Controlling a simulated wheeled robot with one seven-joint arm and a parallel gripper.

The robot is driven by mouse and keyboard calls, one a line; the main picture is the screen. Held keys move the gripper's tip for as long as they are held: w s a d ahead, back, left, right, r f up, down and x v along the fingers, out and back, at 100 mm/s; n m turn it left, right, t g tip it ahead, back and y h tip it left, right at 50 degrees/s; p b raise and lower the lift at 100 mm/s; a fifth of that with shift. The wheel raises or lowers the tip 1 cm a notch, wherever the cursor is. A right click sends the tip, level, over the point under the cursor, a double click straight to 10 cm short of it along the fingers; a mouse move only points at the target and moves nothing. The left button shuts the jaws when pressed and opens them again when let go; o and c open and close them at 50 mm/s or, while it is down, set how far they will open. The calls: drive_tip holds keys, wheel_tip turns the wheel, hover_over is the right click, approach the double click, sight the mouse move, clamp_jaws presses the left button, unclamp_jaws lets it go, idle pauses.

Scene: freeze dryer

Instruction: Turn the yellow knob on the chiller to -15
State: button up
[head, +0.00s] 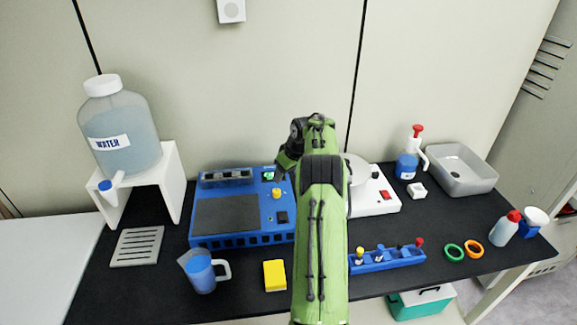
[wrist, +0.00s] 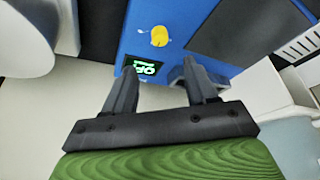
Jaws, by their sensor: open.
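The chiller is a blue box (head: 215,242) with a dark flat top plate, left of centre on the bench. Its yellow knob (head: 277,193) sits on the panel at its right. The knob also shows in the wrist view (wrist: 159,37), with a small pale mark beside it. A small display with green digits (wrist: 145,67) lies near it; the digits appear upside down and I cannot read them surely. My gripper (wrist: 158,75) is open and empty. Its fingers point toward the panel, apart from the knob. In the head view my gripper (head: 284,170) is partly hidden by my green arm.
A white device (head: 385,207) stands right of the chiller, partly behind my arm. A water jug (head: 122,130) on a white stand is at the left. A blue pitcher (head: 201,273), yellow sponge (head: 274,275) and blue rack (head: 388,259) lie in front.

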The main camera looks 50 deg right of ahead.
drive_tip(key=v, duration=0.4)
drive_tip(key=shift+r, duration=0.1)
idle(0.3)
drive_tip(key=w+a+r, duration=0.2)
drive_tip(key=a+r, duration=0.7)
drive_tip(key=a, duration=0.2)
drive_tip(key=s+a+r, duration=0.3)
drive_tip(key=a+r, duration=0.1)
drive_tip(key=a, duration=0.5)
drive_tip(key=s+a+r, duration=0.3)
drive_tip(key=a+r, duration=0.1)
drive_tip(key=a, duration=0.5)
drive_tip(key=s+a+f, duration=0.1)
drive_tip(key=s+a, duration=0.3)
drive_tip(key=s, duration=0.3)
drive_tip(key=s+a+f, duration=0.2)
drive_tip(key=s+a, duration=0.2)
drive_tip(key=s, duration=0.3)
drive_tip(key=s+a+f+n+t, duration=0.1)
drive_tip(key=s+a+f, duration=0.1)
drive_tip(key=s+a, duration=0.2)
drive_tip(key=s, duration=0.3)
drive_tip(key=shift+y, duration=0.3)
drive_tip(key=shift+s+a+f, duration=0.1)
drive_tip(key=shift+f, duration=0.05)
